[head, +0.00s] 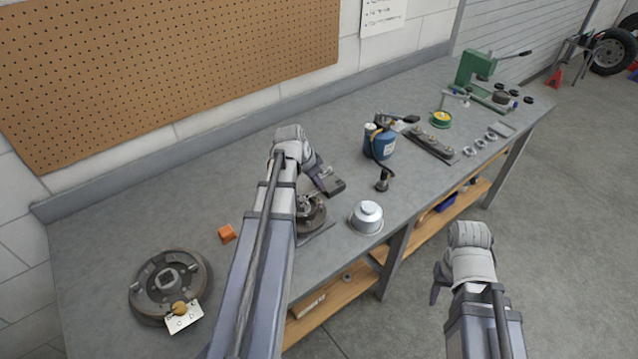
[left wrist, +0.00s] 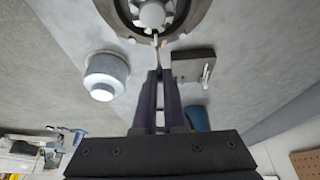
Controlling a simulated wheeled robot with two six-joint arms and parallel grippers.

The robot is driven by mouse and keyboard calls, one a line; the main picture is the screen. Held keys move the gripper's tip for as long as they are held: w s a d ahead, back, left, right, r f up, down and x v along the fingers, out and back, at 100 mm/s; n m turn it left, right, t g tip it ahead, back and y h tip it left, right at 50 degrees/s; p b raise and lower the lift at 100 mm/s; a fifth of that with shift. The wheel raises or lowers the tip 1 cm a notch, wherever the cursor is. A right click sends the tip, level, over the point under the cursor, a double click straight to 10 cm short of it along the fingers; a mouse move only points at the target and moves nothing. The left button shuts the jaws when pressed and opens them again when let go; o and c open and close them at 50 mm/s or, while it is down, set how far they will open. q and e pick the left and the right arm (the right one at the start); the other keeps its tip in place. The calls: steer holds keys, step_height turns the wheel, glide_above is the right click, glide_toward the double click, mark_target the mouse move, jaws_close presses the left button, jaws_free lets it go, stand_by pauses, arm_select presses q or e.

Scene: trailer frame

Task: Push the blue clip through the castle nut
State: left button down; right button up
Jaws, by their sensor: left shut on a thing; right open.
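The hub (head: 316,219) stands on the bench, partly hidden behind my left arm. In the left wrist view the castle nut (left wrist: 152,14) shows at its centre, cut by the top edge. My left gripper (left wrist: 158,72) is shut on a thin pin-like piece, the clip (left wrist: 156,44), which points at the nut. Its blue colour does not show, and I cannot tell whether its tip is in the nut or just in front of it. My right gripper (head: 437,287) is open and empty, beyond the bench's front edge.
A dark block (left wrist: 193,66) with a small metal part lies beside the hub. A silver cap (head: 366,217) stands to its right, with a blue canister (head: 379,141) behind.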

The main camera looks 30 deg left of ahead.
arm_select(q)
steer(key=shift+s+a, duration=0.3)
steer(key=shift+s, duration=0.35)
steer(key=shift+s+a, duration=0.25)
steer(key=shift+s, duration=0.45)
steer(key=shift+s+a, duration=0.3)
steer(key=shift+s, duration=0.35)
stand_by(3.4)
steer(key=c, duration=0.5)
jaws_free()
steer(key=shift+r, duration=0.15)
steer(key=shift+r+p, duration=3.35)
steer(key=shift+p, duration=0.15)
